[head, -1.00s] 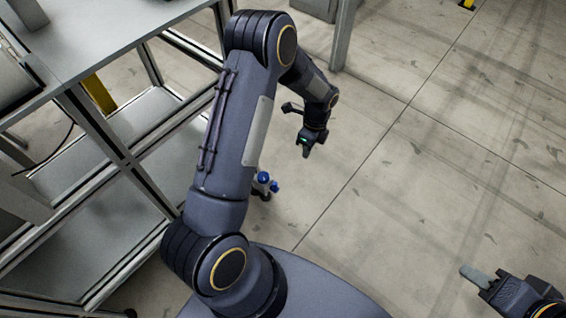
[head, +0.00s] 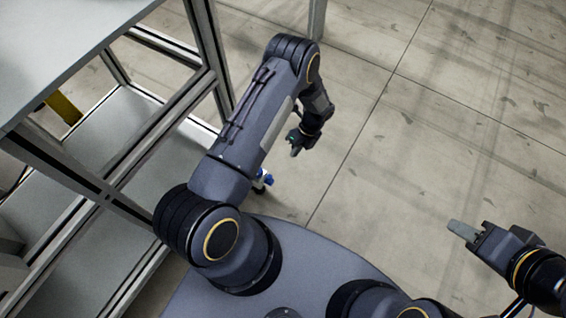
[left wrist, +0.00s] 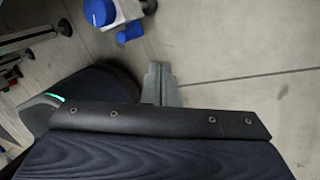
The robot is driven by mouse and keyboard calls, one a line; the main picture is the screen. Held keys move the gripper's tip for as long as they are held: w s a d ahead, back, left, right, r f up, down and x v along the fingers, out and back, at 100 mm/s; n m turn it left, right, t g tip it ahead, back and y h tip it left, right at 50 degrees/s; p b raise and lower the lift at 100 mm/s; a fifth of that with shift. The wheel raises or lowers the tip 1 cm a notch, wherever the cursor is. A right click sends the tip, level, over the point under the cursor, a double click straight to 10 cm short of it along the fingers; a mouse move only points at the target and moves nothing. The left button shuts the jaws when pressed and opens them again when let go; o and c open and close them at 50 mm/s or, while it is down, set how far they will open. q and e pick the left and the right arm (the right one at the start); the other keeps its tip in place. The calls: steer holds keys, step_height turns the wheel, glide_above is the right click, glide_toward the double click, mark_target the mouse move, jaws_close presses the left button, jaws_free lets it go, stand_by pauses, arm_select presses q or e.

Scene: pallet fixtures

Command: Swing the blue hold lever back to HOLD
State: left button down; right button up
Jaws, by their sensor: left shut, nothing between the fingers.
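A small fixture with blue parts (head: 264,178) shows low beside my left arm in the head view, partly hidden by it. In the left wrist view, it has a white body with a round blue knob (left wrist: 100,12) and a second blue piece (left wrist: 130,33). I cannot tell which part is the hold lever, or its position. My left gripper (head: 294,151) is shut and empty; its fingers (left wrist: 160,82) show together in the left wrist view, apart from the blue parts. My right gripper (head: 462,230) is over the floor at the right, and its finger gap cannot be made out.
A metal-framed table (head: 60,50) with lower shelves (head: 80,215) stands at the left. A yellow part (head: 63,108) shows under its top. A metal post (head: 317,18) stands at the back. The concrete floor (head: 430,120) is clear in the middle and right.

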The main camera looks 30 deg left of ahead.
mark_target(269, 180)
arm_select(q)
steer(key=s+a+f+b, duration=0.3)
steer(key=s+f, duration=0.3)
steer(key=f, duration=0.2)
steer(key=shift+s+a+f, duration=0.25)
steer(key=shift+a+f, duration=0.15)
steer(key=shift+a, duration=0.05)
